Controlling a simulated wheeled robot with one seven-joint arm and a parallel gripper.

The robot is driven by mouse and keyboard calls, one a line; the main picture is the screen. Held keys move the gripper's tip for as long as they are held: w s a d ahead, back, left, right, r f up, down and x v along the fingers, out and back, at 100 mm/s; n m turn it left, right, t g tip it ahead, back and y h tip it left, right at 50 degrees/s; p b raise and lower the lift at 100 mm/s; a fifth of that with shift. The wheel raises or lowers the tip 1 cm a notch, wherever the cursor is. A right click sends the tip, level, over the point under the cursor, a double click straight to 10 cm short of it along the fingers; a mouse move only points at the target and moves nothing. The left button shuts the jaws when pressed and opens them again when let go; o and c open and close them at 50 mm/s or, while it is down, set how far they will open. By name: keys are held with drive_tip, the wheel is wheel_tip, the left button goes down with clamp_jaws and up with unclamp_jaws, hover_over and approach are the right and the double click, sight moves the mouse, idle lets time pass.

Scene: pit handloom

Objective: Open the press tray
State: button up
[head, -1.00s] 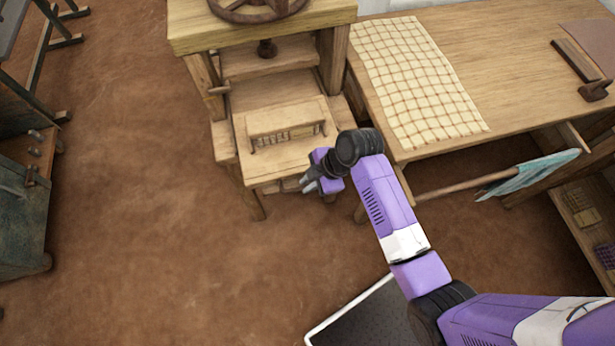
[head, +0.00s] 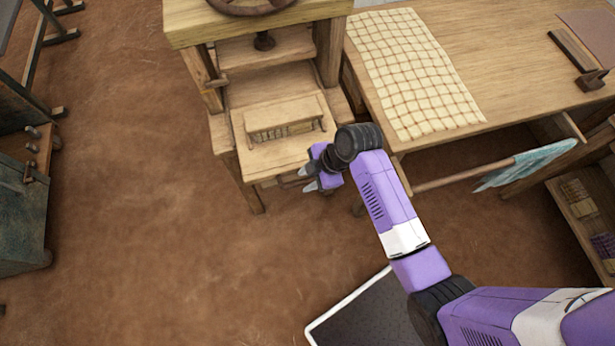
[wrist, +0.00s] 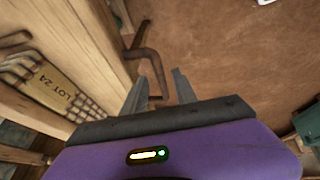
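The wooden press stands at the top centre of the head view. In the wrist view my gripper (wrist: 159,92) points at a brown bent handle (wrist: 150,58) beside a pale wooden board (wrist: 92,40). The handle lies just beyond and partly between the fingertips. I cannot tell whether they touch it.
A wooden table (head: 505,60) with a checked cloth (head: 415,75) stands right of the press. A rod (head: 460,178) with a teal cloth (head: 530,165) sticks out below it. Floor (head: 150,230) at left is clear.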

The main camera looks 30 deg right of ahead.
drive_tip(key=v, duration=0.7)
drive_tip(key=shift+r, duration=0.3)
drive_tip(key=shift+s+d, duration=0.1)
drive_tip(key=w+d+r+m+t+h, duration=0.2)
drive_tip(key=w+d+r+m+t, duration=0.25)
drive_tip(key=w+m, duration=0.2)
wheel_tip(320, 180, up, 4)
drive_tip(key=s+m+t+h, duration=0.2)
drive_tip(key=m+t+h, duration=0.1)
drive_tip(key=m+t, duration=0.15)
drive_tip(key=s+a+r+m+t, duration=0.1)
drive_tip(key=s+r, duration=0.4)
drive_tip(key=s, duration=0.9)
drive_tip(key=s+a+r+m+t+y+b, duration=0.1)
drive_tip(key=s+a+r+m, duration=0.2)
drive_tip(key=s, duration=1.1)
drive_tip(key=a+r, duration=0.1)
drive_tip(key=a, duration=0.2)
drive_tip(key=shift+r+t+b, duration=0.3)
drive_tip(key=shift+r, duration=0.1)
